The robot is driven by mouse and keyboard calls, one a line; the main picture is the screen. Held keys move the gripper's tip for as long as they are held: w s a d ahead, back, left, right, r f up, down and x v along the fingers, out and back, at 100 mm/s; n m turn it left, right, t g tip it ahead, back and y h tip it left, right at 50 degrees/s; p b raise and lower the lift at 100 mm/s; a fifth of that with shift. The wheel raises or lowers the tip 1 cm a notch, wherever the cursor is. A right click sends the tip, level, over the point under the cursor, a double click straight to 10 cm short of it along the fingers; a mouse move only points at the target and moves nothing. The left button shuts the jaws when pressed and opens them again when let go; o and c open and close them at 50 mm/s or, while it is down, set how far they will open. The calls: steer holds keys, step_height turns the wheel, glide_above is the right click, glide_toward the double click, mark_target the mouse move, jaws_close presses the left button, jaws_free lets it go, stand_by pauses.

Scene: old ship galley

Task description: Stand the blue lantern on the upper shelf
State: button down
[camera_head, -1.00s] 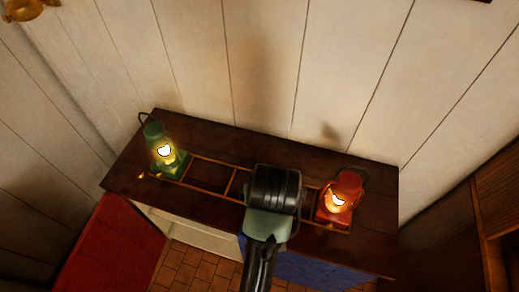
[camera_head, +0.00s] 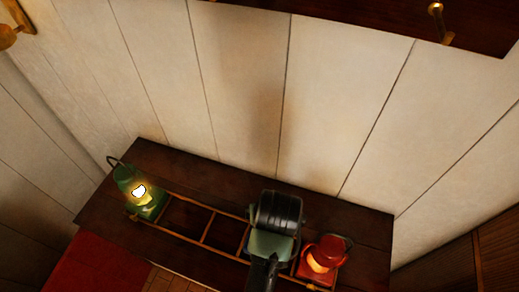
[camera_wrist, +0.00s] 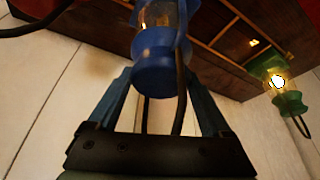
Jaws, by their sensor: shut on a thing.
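The blue lantern (camera_wrist: 155,55) shows in the wrist view, its blue cap between the two blue fingers of my gripper (camera_wrist: 157,78) and its clear glass beyond. Its base is cut off by the picture's top edge, so I cannot tell whether it touches the surface below. In the head view my gripper (camera_head: 272,240) is over the front of the dark wooden counter, and my wrist hides the lantern there. A dark board (camera_head: 400,18), seemingly the upper shelf, crosses the top right of the head view; its top surface is out of sight.
A lit green lantern (camera_head: 142,195) stands at the counter's left, and a lit red lantern (camera_head: 322,258) stands close to my gripper's right. A wooden divided rack (camera_head: 205,228) runs between them. The counter's back strip (camera_head: 200,175) is bare before the panelled wall (camera_head: 240,90).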

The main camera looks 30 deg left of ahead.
steer(key=shift+w+f+p, duration=0.1)
steer(key=shift+f+p, duration=0.35)
steer(key=shift+f, duration=2.5)
steer(key=shift+c, duration=0.8)
jaws_free()
steer(key=shift+f, duration=0.15)
steer(key=shift+o, duration=0.8)
